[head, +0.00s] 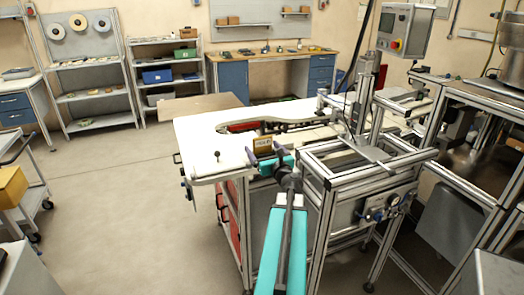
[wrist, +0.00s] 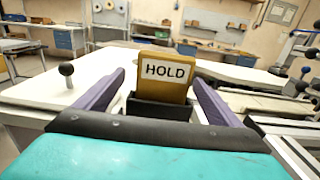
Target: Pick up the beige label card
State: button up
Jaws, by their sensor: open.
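The beige label card (wrist: 166,75) reads "HOLD" and stands upright, leaning back a little, in a dark holder (wrist: 160,111) on the white table. It also shows in the head view (head: 263,144), small, just beyond my gripper. My gripper (wrist: 158,90) is open, with one purple finger on each side of the card and holder. Gaps show between the fingers and the card, so they do not look closed on it. In the head view my gripper (head: 266,155) is over the near part of the table. The holder's lower part is hidden by my gripper's body.
The white machine table (head: 210,165) carries a black-knobbed pin (wrist: 67,74) left of the card. A metal frame (head: 350,165) stands close on the right, with a control box (head: 404,30) above. Open floor (head: 110,220) lies to the left.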

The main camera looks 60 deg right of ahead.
aim_at(263, 146)
jog(key=shift+w+d, duration=0.25)
jog(key=shift+w, duration=0.05)
jog(key=shift+p+x, duration=0.65)
jog(key=shift+x, duration=2)
jog(key=shift+s+d, duration=0.15)
jog(key=shift+s, duration=0.05)
jog(key=c, duration=1.1)
jog(key=shift+c, duration=0.2)
jog(key=shift+r, duration=0.15)
notch_tip(263, 146, up, 10)
jog(key=shift+p, duration=0.35)
